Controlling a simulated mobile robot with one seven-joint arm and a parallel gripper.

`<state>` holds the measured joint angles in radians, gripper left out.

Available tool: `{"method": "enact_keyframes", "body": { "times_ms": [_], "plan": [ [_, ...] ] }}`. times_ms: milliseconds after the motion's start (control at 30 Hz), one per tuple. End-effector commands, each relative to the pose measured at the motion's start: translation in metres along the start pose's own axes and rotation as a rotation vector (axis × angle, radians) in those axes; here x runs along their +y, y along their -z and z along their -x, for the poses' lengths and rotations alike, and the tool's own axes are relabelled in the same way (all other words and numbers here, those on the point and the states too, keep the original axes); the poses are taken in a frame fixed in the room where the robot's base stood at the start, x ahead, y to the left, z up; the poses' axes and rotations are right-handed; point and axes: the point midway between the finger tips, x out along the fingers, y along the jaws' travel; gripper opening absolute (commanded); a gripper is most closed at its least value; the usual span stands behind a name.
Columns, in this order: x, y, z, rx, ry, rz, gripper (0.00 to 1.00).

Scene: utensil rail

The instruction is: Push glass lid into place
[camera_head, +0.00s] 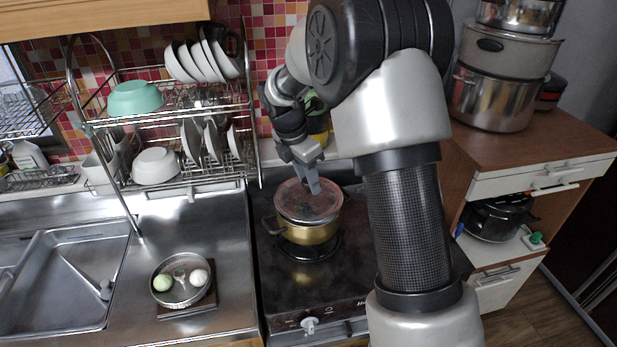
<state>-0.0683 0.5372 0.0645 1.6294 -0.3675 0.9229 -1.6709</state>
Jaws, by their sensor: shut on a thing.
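The glass lid (300,207) is round and see-through with a reddish tint and a thin rim. It is over the mouth of a gold-coloured pot (308,234) on the stove. I cannot tell whether its rim is fully seated all round. The pot has a dark handle at the left. My gripper (314,187) points down at the upper middle of the lid and is shut on it. The fingertips hide the part of the lid that they hold.
The black stove (318,289) has a knob at its front. Left of it, a steel bowl (181,279) with round items stands on the counter, below a dish rack (185,192). Steel pots (496,95) are stacked on the right cabinet. My arm covers the stove's right side.

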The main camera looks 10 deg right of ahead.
Motion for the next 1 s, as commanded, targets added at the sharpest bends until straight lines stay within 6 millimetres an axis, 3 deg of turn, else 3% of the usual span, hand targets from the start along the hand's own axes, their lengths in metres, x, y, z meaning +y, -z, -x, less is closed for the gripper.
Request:
{"method": "enact_keyframes", "body": {
  "times_ms": [1000],
  "plan": [
    [0.0004,0.0020,-0.0081,-0.001,-0.002,0.000,0.00]
  ]
}}
